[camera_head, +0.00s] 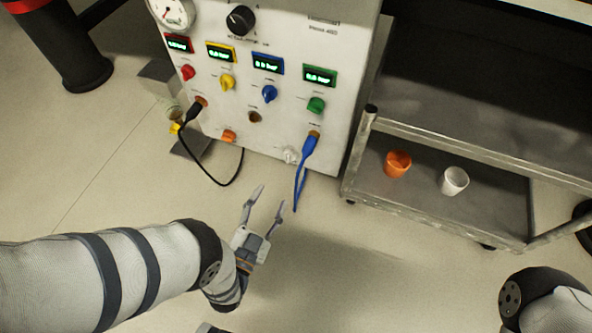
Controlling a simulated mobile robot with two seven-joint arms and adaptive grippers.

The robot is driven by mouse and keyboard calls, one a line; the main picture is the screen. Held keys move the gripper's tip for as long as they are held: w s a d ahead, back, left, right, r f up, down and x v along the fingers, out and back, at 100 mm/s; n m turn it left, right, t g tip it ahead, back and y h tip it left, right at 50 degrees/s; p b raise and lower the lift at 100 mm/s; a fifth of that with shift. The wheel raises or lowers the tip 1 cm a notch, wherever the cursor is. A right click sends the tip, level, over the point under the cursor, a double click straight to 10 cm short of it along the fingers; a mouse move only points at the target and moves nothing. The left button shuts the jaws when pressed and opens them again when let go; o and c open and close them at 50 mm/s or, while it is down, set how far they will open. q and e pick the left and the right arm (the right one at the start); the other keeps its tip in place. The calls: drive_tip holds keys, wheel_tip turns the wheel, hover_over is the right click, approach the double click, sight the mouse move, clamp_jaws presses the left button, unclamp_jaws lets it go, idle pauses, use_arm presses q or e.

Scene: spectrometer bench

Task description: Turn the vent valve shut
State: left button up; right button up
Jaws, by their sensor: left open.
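The white instrument panel (275,110) stands at the top centre. It carries red (188,72), yellow (227,82), blue (269,93) and green (316,104) knobs under small lit displays. Lower down are an orange knob (229,136) and a white knob (291,155). The labels are too small to read, so I cannot tell which one is the vent valve. My left gripper (267,195) is open and empty, below the panel in the picture, fingers pointing towards it and touching nothing. My right gripper is out of view.
A black plug and cable (193,112) and a blue plug and cable (307,152) hang from the panel. A metal cart (440,222) at right holds an orange cup (397,164) and a white cup (453,181). The floor (370,270) in front is clear.

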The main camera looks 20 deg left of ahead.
sight(287, 161)
use_arm(q)
drive_tip(key=w+b, duration=0.3)
drive_tip(key=w, duration=0.8)
drive_tip(key=shift+w+r, duration=0.15)
drive_tip(key=shift+w, duration=0.35)
clamp_jaws()
